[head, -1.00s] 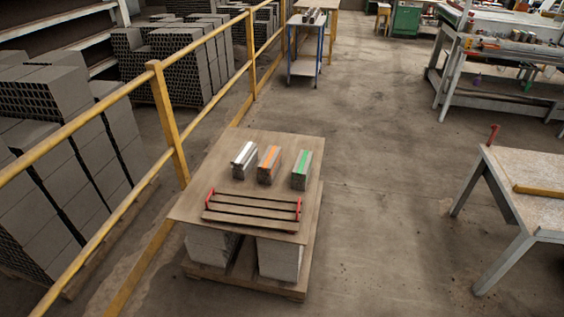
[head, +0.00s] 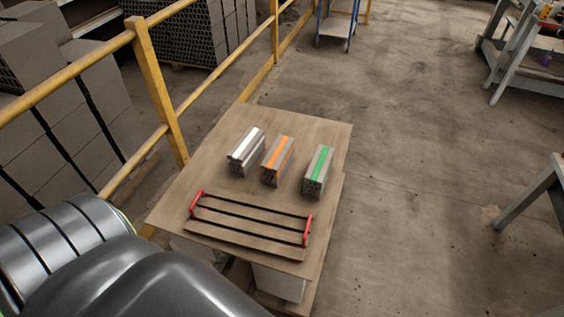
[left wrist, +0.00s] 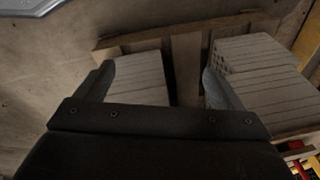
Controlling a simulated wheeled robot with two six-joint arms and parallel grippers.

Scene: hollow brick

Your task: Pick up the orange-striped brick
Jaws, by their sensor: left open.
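The orange-striped brick (head: 277,161) stands on the wooden board (head: 320,133), between a white-striped brick (head: 245,152) and a green-striped brick (head: 318,172). My left gripper shows only in the left wrist view (left wrist: 158,88). Its two fingers are spread apart with nothing between them, and pale blocks and a wooden pallet show beyond. In the head view my left arm enters at the lower left, short of the board, and its gripper is out of the picture. My right gripper is in neither view.
A slatted rack with red ends (head: 250,222) lies on the board in front of the bricks. A yellow railing (head: 158,90) runs along the left, with stacked grey blocks (head: 60,135) behind it. The floor to the right of the board is mostly clear.

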